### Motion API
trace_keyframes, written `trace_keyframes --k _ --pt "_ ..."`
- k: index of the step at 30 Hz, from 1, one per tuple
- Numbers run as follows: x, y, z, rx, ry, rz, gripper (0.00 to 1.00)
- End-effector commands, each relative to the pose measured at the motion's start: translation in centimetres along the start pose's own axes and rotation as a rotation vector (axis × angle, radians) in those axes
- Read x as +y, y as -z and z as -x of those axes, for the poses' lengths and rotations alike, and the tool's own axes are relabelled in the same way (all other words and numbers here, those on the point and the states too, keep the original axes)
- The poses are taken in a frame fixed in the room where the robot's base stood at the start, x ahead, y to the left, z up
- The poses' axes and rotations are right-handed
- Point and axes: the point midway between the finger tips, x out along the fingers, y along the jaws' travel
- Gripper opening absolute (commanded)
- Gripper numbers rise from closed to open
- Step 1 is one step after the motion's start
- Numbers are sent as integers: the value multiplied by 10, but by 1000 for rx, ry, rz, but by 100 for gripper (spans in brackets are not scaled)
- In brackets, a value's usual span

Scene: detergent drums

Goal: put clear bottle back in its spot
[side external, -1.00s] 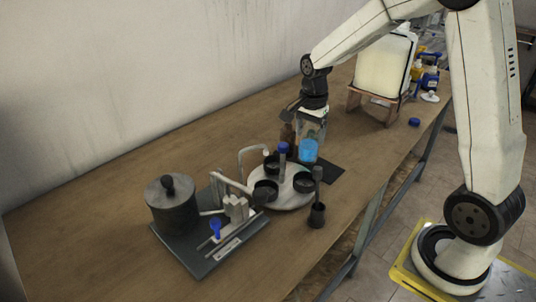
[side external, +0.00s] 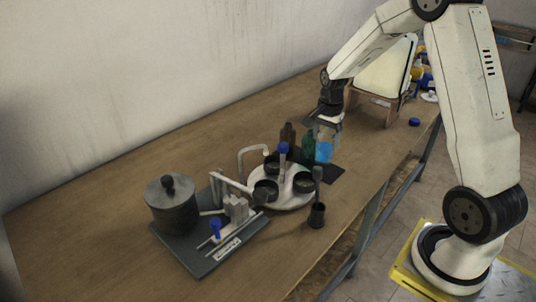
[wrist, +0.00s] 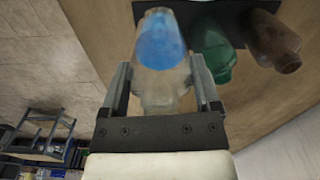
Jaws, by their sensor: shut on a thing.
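The clear bottle with blue liquid (side external: 323,151) is between the jaws of my gripper (side external: 329,119), which is shut on it near its upper part. In the wrist view the clear bottle (wrist: 160,42) lies between the two fingers of my gripper (wrist: 160,82), its blue end pointing away. The black mat (side external: 328,175) is below it; I cannot tell whether the bottle touches it. The green bottle (side external: 308,147) and the brown bottle (side external: 288,136) stand to its left at the mat. The mat (wrist: 199,10) partly shows in the wrist view.
A white round tray (side external: 284,202) with dark cups is close to the mat's left. A small dark cup holder (side external: 317,215) stands in front. A large white container (side external: 384,68) on a wooden stand and a blue cap (side external: 414,122) are at right.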

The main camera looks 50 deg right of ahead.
Motion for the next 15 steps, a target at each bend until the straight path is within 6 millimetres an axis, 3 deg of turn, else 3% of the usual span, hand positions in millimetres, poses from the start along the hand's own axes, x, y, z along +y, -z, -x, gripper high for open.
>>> trace_keyframes --k 6,15 --pt "6 21 -14 1 1 -1 6" --pt "6 22 -16 1 1 1 6"
